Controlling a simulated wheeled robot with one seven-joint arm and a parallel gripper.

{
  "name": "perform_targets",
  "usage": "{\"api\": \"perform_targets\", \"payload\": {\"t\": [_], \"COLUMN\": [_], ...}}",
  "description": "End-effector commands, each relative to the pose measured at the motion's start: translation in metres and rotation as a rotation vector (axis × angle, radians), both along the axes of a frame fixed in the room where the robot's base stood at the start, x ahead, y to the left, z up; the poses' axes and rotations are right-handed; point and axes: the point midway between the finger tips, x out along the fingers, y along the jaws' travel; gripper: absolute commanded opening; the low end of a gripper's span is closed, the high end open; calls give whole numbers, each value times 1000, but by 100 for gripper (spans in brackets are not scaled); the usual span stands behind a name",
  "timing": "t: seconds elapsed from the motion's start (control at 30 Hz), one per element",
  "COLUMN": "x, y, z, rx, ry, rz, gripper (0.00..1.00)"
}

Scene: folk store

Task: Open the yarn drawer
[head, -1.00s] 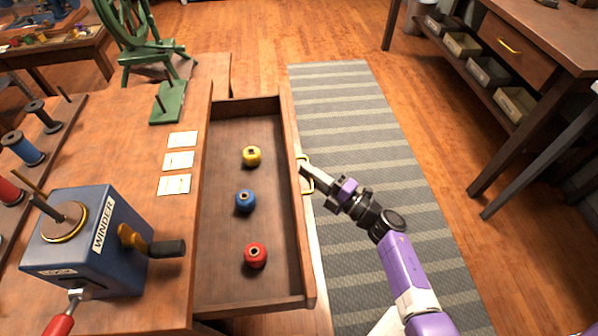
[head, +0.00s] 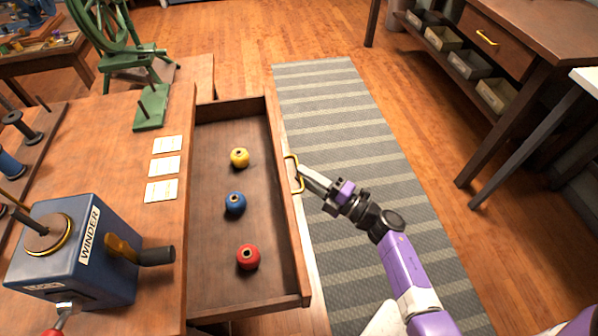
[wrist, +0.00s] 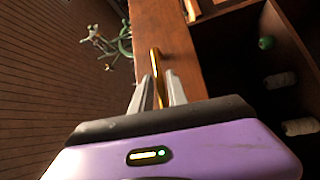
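The yarn drawer (head: 277,225) is pulled well out from the right side of the wooden worktable. A yellow, a blue and a red yarn ball (head: 247,257) lie inside it. Its brass handle (head: 293,173) is on the outer face of the drawer front. My gripper (head: 304,172) is just right of the handle in the head view. In the wrist view its two grey fingers (wrist: 158,92) stand apart, with the brass handle (wrist: 157,66) showing in the gap between them. Whether either finger touches the handle is hard to tell.
A striped grey rug (head: 345,120) covers the floor right of the drawer. Another table (head: 530,60) with a drawer and shelf bins stands at the right.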

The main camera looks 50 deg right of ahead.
Motion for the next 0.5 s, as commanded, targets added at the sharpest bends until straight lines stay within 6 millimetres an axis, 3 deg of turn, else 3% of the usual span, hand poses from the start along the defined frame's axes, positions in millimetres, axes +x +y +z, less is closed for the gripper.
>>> {"api": "perform_targets", "payload": {"t": [0.2, 0.5], "x": [-35, -52], "y": [-5, -8], "z": [-6, -7], "rx": [1, 1], "ry": [2, 0], "rz": [-1, 0], "gripper": [20, 20]}}
